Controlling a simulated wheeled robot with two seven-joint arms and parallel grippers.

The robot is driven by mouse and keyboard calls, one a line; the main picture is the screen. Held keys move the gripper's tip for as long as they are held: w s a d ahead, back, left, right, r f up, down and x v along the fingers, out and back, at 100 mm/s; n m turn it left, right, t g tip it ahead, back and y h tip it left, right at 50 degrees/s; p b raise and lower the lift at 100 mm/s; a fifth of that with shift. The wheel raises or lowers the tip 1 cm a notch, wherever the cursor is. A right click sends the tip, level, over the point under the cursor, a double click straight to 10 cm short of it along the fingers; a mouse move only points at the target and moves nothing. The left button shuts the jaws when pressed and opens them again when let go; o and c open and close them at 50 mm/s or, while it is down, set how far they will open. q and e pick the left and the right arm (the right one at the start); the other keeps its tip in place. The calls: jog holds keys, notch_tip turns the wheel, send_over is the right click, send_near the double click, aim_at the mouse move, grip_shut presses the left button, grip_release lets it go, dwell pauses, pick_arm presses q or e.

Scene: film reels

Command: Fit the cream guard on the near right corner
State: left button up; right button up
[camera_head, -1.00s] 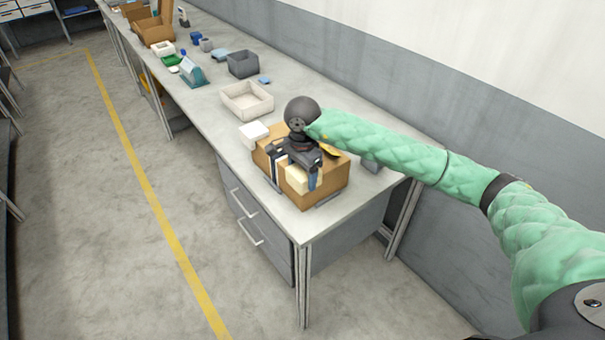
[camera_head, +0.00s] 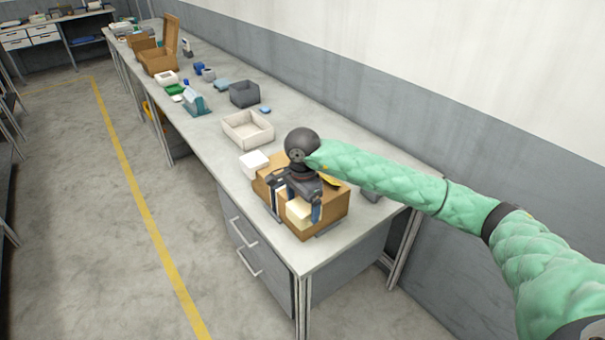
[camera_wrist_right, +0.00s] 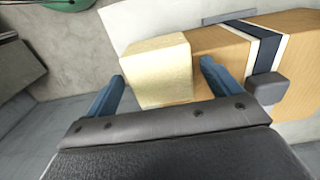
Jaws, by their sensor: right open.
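The cream guard (camera_head: 297,212) sits at the near corner of a cardboard box (camera_head: 335,212) on the bench. In the right wrist view the cream guard (camera_wrist_right: 156,70) is a pale block against the box end (camera_wrist_right: 216,50); how closely it fits is unclear. My right gripper (camera_head: 301,207) is over that corner. In the wrist view its blue fingers stand open on either side of the guard (camera_wrist_right: 162,88), with a visible gap at the left one. A dark strap with white edges (camera_wrist_right: 264,48) crosses the box. My left gripper is out of view.
A grey block (camera_wrist_right: 267,89) is at the box in the wrist view. A white block (camera_head: 254,161) stands behind the box, and a beige tray (camera_head: 247,131) and a dark grey bin (camera_head: 244,94) farther back. The bench's near corner (camera_head: 300,268) is bare.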

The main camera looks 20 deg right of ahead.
aim_at(303, 205)
jog(key=shift+r, duration=0.25)
jog(key=shift+r+p, duration=0.25)
jog(key=shift+p, duration=0.35)
jog(key=shift+r, duration=0.2)
jog(key=shift+r+b, duration=0.55)
jog(key=shift+r, duration=0.25)
pick_arm(q)
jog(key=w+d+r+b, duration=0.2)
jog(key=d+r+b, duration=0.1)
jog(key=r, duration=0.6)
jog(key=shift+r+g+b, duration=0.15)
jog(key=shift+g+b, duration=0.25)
jog(key=shift+b, duration=0.4)
pick_arm(e)
notch_tip(303, 205, up, 10)
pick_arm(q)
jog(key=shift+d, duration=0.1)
